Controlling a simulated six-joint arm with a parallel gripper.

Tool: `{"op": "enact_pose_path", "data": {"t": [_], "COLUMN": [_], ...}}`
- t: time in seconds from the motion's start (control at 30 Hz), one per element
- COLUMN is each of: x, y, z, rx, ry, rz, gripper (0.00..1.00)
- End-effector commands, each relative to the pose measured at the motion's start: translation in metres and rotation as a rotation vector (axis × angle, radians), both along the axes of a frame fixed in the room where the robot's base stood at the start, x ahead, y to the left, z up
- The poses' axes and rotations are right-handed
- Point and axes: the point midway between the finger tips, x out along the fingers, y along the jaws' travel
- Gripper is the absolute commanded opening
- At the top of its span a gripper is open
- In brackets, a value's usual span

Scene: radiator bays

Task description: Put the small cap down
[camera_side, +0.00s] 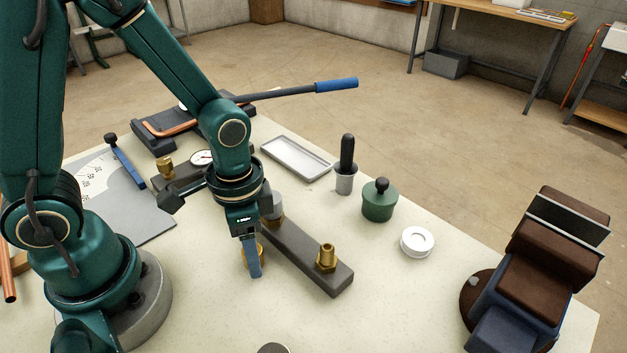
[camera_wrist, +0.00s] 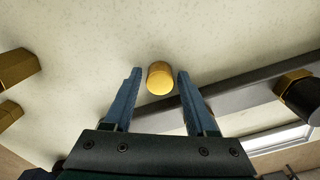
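The small cap (camera_wrist: 160,79) is a short brass cylinder. In the wrist view it sits between my two blue fingers, with a narrow gap on each side. My gripper (camera_wrist: 157,74) looks open around it and does not appear to touch it. In the side view my gripper (camera_side: 254,275) points down beside the dark bar, low over the pale bench. The near finger hides most of the cap, and a brass edge (camera_side: 262,247) shows beside it. I cannot tell whether the cap's base touches the bench.
The dark bar (camera_side: 300,262) carries a brass fitting (camera_side: 326,260) at its near end and a grey-topped fitting (camera_side: 270,204) close to my wrist. A green lidded pot (camera_side: 379,205), a white ring (camera_side: 417,243) and a metal tray (camera_side: 296,160) stand further right. The front bench is mostly clear.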

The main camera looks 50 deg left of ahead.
Motion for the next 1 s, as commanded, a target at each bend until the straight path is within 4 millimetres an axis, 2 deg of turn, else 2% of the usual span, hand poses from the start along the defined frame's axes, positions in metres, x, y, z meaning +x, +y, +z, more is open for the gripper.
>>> {"op": "enact_pose_path", "data": {"t": [0.33, 0.47, 0.67, 1.0], "x": [0.000, 0.001, 0.002, 0.001], "y": [0.000, 0.000, 0.000, 0.000], "z": [0.001, 0.008, 0.035, 0.096], "rx": [0.000, -0.001, -0.001, -0.002], "ry": [-0.002, -0.006, -0.012, -0.010], "rz": [0.000, 0.000, 0.000, 0.000], "gripper": [0.69, 0.69, 0.69, 0.69]}}
